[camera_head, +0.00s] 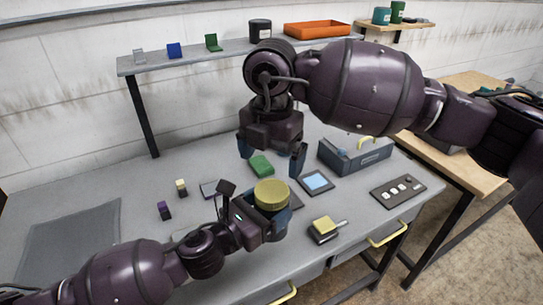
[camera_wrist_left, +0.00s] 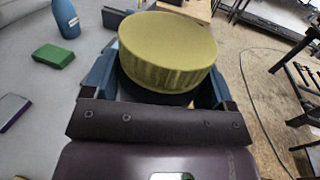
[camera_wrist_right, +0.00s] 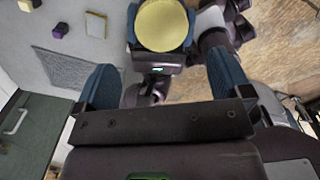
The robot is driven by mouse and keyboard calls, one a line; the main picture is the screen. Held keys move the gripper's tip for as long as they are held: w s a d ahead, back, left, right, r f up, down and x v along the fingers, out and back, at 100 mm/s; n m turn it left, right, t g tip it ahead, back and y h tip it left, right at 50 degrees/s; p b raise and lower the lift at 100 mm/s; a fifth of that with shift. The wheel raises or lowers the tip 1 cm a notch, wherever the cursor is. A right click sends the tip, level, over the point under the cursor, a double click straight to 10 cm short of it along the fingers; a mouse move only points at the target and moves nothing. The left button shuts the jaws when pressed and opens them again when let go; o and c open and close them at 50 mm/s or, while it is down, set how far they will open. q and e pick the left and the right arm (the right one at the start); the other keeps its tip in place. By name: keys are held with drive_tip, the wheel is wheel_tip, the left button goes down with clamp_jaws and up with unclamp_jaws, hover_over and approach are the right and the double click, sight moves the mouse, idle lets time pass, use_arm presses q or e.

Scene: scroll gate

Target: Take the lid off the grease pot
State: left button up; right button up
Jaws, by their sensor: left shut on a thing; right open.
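The grease pot has a wide ribbed yellow lid (camera_head: 271,193), which is on top of it. The lid is large in the left wrist view (camera_wrist_left: 168,47), with a strip of the dark pot body (camera_wrist_left: 160,94) below. My left gripper (camera_head: 262,222) is shut on the pot, its blue fingers on either side under the lid. Whether the pot's base touches the table is hidden. My right gripper (camera_head: 271,158) is open and empty, pointing down above and behind the lid. In the right wrist view the lid (camera_wrist_right: 162,25) lies beyond the gap between its fingers.
On the grey table (camera_head: 120,185) are a green block (camera_head: 261,165), a blue-screened pad (camera_head: 316,182), a grey-blue toolbox (camera_head: 355,156), a switch panel (camera_head: 398,191) and a yellow-topped block (camera_head: 324,229). A shelf (camera_head: 225,52) runs behind. The table's left side is mostly clear.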

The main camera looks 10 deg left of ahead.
sight(272, 191)
drive_tip(key=shift+f+m, duration=0.1)
drive_tip(key=shift+m, duration=0.7)
drive_tip(key=shift+f, duration=3.95)
drive_tip(key=shift+c, duration=0.4)
drive_tip(key=c, duration=0.9)
drive_tip(key=shift+d, duration=0.1)
drive_tip(key=n, duration=0.6)
drive_tip(key=shift+n, duration=0.3)
